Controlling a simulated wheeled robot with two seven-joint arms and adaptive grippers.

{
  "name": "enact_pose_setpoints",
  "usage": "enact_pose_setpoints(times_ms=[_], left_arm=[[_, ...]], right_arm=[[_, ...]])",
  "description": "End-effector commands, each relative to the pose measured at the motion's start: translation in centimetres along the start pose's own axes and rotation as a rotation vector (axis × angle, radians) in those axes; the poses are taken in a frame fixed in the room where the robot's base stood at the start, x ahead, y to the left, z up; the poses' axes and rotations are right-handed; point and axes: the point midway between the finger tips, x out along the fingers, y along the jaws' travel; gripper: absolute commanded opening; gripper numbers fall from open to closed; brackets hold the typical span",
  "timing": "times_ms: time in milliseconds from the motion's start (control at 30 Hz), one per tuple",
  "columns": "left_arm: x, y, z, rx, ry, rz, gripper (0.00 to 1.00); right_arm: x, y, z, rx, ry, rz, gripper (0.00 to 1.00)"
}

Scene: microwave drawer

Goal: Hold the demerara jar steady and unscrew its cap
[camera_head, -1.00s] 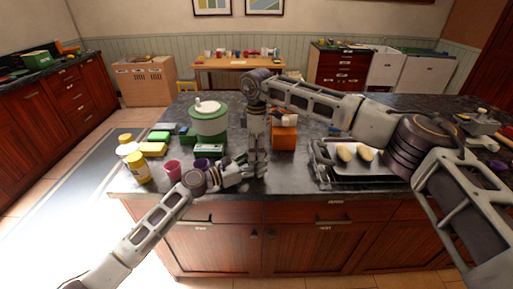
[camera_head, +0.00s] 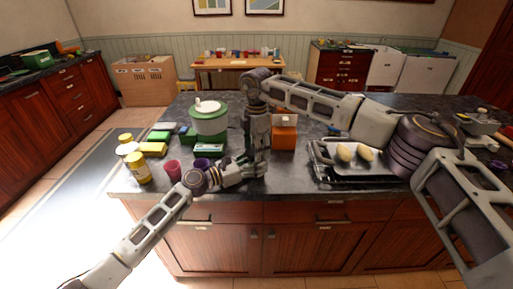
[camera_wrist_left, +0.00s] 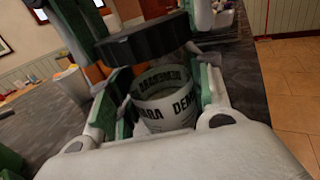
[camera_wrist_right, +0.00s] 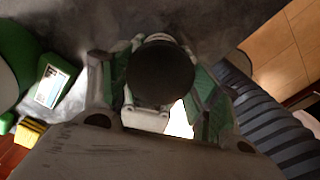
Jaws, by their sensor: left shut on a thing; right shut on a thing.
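The demerara jar (camera_wrist_left: 165,108) has a white label band with dark lettering; the label's back shows through from inside. My left gripper (camera_head: 243,173) is shut around the jar's sides, with green-padded fingers on either side in the left wrist view. The black round cap (camera_wrist_left: 147,42) is above the label. In the right wrist view, the cap (camera_wrist_right: 160,72) sits between the fingers of my right gripper (camera_head: 257,168), which points down and is shut on it. I cannot tell whether the cap still touches the jar. In the head view the grippers hide most of both.
A green pot (camera_head: 208,120), yellow-capped jars (camera_head: 138,168), a pink cup (camera_head: 172,171) and a purple cup (camera_head: 202,163) stand left on the counter. An orange box (camera_head: 285,137) is behind my right gripper. A tray (camera_head: 325,158) with rolls lies right.

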Motion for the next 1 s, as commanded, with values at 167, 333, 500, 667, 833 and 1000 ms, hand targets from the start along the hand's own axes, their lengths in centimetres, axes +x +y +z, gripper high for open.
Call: enact_pose_setpoints(times_ms=[167, 333, 500, 667, 833, 1000], left_arm=[[0.02, -0.07, -0.01, 0.0, 0.0, -0.002, 0.0], [0.02, -0.08, 0.0, 0.0, 0.0, -0.002, 0.0], [0.02, -0.08, 0.0, 0.0, 0.0, -0.002, 0.0], [0.02, -0.09, 0.0, 0.0, 0.0, -0.002, 0.0], [0.02, -0.1, 0.0, 0.0, 0.0, -0.002, 0.0], [0.03, -0.1, 0.0, 0.0, 0.0, -0.002, 0.0]], right_arm=[[0.01, 0.04, 0.04, -0.139, 0.0, 0.001, 0.33], [0.0, 0.05, 0.04, -0.274, 0.0, 0.001, 0.33], [-0.02, 0.05, 0.04, -0.408, -0.001, 0.001, 0.33], [-0.03, 0.06, 0.04, -0.535, -0.001, 0.001, 0.33], [-0.04, 0.07, 0.04, -0.668, -0.001, 0.001, 0.33], [-0.05, 0.07, 0.03, -0.803, -0.001, 0.001, 0.33]])
